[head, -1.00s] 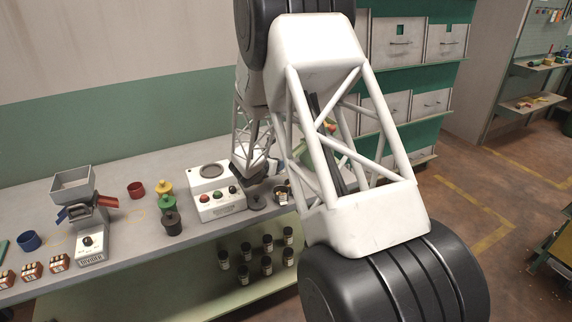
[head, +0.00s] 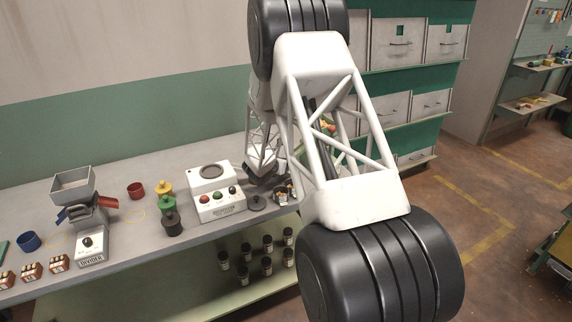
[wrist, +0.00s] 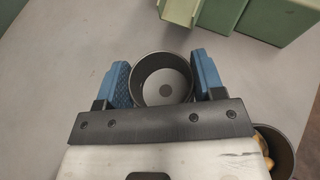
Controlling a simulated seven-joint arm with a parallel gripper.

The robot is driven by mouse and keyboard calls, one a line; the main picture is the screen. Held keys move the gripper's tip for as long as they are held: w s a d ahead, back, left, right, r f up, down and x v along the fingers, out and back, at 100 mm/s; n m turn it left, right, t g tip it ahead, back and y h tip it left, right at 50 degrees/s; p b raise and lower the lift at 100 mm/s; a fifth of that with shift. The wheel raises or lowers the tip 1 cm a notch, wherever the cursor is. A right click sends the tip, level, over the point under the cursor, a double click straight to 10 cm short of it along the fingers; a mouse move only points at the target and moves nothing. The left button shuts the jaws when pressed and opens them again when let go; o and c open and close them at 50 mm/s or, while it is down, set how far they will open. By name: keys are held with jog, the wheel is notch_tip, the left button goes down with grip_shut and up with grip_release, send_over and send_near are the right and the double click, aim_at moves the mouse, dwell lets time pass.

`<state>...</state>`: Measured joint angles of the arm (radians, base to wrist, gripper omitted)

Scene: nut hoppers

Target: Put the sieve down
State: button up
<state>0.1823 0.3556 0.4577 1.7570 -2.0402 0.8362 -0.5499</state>
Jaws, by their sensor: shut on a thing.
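In the wrist view, the sieve (wrist: 162,82), a round dark-rimmed pan with a pale grey inside, sits between the two blue pads of my gripper (wrist: 160,83). The pads are closed against its sides. The grey bench top (wrist: 60,60) lies beneath it; I cannot tell whether the sieve touches the bench. In the head view, my own arm hides most of the gripper, and the sieve cannot be made out.
A second dark pan with tan contents (wrist: 275,150) is close at the gripper's lower right. Green bins (wrist: 225,15) stand ahead. A white machine with buttons (head: 214,193) and a dark lid (head: 256,203) are on the bench. Bare bench lies left of the gripper.

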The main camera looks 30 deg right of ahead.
jog(key=shift+x, duration=1.1)
jog(key=shift+w+d+f, duration=0.25)
jog(key=shift+d+f, duration=0.1)
jog(key=shift+f, duration=0.4)
jog(key=shift+f, duration=0.1)
jog(key=o, duration=0.9)
jog(key=shift+o, duration=0.2)
jog(key=shift+v, duration=6.05)
